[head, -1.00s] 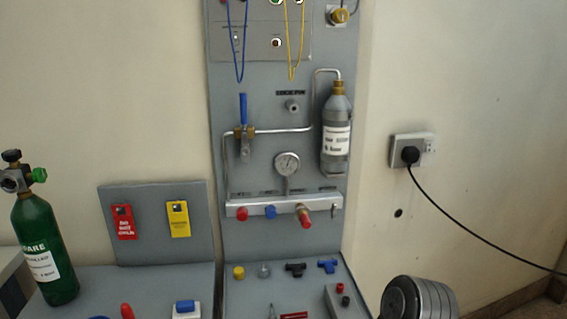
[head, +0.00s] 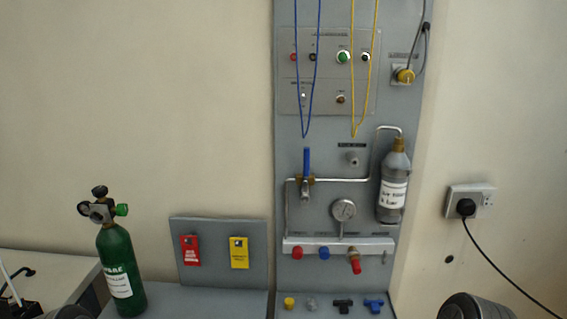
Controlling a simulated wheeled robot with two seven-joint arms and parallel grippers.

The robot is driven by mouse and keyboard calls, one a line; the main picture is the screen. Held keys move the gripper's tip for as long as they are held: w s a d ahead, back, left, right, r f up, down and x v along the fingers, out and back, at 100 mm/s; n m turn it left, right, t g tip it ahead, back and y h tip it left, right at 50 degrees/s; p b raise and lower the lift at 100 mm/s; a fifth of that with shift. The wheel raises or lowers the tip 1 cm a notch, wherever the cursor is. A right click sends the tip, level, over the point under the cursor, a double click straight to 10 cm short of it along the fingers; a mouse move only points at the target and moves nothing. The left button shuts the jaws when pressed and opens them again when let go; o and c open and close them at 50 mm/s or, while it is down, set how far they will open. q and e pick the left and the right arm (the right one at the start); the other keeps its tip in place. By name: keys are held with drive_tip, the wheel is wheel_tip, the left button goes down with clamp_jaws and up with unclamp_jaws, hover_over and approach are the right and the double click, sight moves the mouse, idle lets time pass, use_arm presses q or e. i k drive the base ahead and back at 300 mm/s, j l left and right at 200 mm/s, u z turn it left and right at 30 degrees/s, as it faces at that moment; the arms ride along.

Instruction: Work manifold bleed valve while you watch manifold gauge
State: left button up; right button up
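The manifold (head: 300,244) is a pale horizontal bar low on the grey upright panel. The manifold gauge (head: 343,210) is a round white dial on a stem above the bar; its reading is too small to make out. Along the bar sit a red cap (head: 297,253), a blue cap (head: 324,253) and a red and brass fitting (head: 354,261). A small metal part (head: 386,257) shows at the right end. The labels are unreadable, so I cannot tell which part is the bleed valve. Neither of my grippers is in view.
A blue-handled lever valve (head: 306,172) and a grey bottle (head: 395,188) are above the manifold. A green cylinder (head: 120,268) stands left of red (head: 190,251) and yellow (head: 239,252) tags. Small fittings (head: 343,305) lie on the ledge. A black plug (head: 466,207) trails a cable.

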sight(384, 256)
drive_tip(key=l+u, duration=0.35)
drive_tip(key=l, duration=1.7)
